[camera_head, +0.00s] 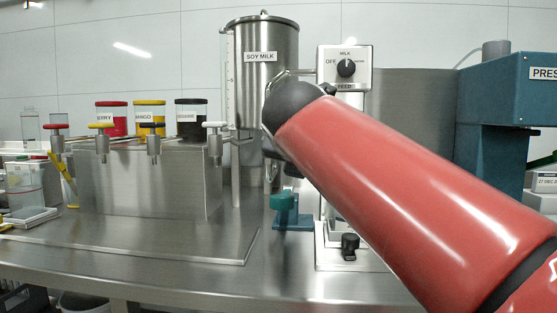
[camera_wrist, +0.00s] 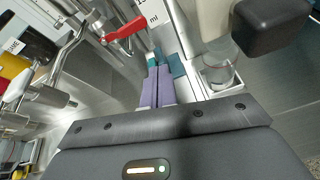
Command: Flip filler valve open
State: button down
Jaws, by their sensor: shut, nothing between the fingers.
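A valve lever with a red handle (camera_wrist: 125,32) shows at the top of the wrist view, on or beside a steel pipe. I cannot tell for certain that it is the filler valve, nor its open or shut position. My gripper (camera_wrist: 156,72) has its two purple fingers together and empty, below and to the right of the red handle, apart from it in the picture. In the head view my red arm hides the gripper. The steel soy milk vessel (camera_head: 262,75) stands at the back, beside the milk feed control box (camera_head: 345,70).
A steel block (camera_head: 150,185) with several taps in different handle colours stands at left, with lidded jars behind. A teal stand (camera_head: 290,218) sits below the vessel. A blue press (camera_head: 505,88) stands at right. In the wrist view, a black block (camera_wrist: 270,25) is upper right.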

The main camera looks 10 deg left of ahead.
jog(key=shift+w+a+r+n+t, duration=0.15)
jog(key=shift+w+a+r+n, duration=0.15)
jog(key=shift+a+r+n, duration=0.25)
jog(key=shift+w+a+r+n+t, duration=0.15)
jog(key=shift+w+a+r+n, duration=0.2)
jog(key=shift+a+n, duration=0.3)
jog(key=shift+s, duration=0.1)
jog(key=x, duration=1)
